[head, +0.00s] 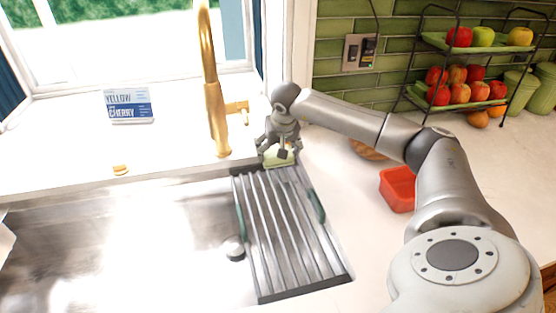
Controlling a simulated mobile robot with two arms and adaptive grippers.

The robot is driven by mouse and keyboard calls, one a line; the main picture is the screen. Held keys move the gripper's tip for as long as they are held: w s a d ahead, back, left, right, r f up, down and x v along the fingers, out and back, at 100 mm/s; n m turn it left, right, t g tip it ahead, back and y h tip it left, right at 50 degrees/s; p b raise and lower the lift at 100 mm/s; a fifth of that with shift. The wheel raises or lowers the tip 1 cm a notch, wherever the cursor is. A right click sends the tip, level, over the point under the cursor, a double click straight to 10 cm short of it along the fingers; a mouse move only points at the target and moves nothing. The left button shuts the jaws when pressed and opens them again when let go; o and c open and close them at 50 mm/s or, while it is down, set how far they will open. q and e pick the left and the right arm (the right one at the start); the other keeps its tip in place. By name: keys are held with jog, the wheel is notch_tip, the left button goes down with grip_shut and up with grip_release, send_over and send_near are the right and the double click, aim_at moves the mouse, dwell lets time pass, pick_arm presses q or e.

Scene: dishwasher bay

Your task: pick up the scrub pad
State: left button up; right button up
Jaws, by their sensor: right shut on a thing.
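The scrub pad (276,159) is a pale yellow-green piece at the back end of the drying rack, by the corner of the sink. My right gripper (279,152) reaches down over it from above, with its fingers around it. The fingers are shut on the pad and hide part of it. I cannot tell whether the pad still touches the surface below. My left gripper is not in view.
A slatted drying rack (290,235) lies over the right side of the steel sink (130,235). A gold faucet (213,105) stands left of my right gripper. A red container (398,189) and a tiered fruit stand (416,98) are on the right counter.

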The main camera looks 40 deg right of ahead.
jog(key=s+a+r+b, duration=0.2)
jog(key=s+a+r, duration=0.6)
jog(key=s, duration=0.3)
jog(key=shift+a+r+b, duration=0.3)
jog(key=shift+r+b, duration=0.1)
jog(key=shift+r, duration=0.4)
